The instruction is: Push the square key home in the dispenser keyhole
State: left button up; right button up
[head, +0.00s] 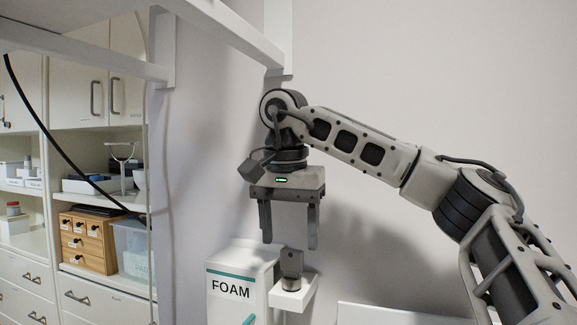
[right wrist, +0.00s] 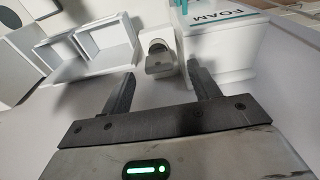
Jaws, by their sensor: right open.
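The white dispenser (head: 240,272), marked FOAM, stands low in the middle of the head view; its labelled box also shows in the right wrist view (right wrist: 225,45). A grey key (head: 291,263) with a flat head stands upright at a small white ledge (head: 293,296) on the dispenser's right. The key also shows in the right wrist view (right wrist: 158,62). The keyhole is hidden, and I cannot tell how deep the key sits. My right gripper (head: 290,243) points down above the key, open and empty, its fingers spread to either side. My left gripper is out of view.
White shelves with a wooden drawer box (head: 88,240) and a clear bin (head: 132,245) stand at left. A white frame beam (head: 225,25) crosses above. The right wrist view shows white open trays (right wrist: 90,48) beside the key. The wall to the right is bare.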

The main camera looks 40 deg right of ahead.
notch_tip(320, 180, up, 11)
jog(key=s+a, duration=0.1)
jog(key=shift+r, duration=0.2)
dwell(0.4)
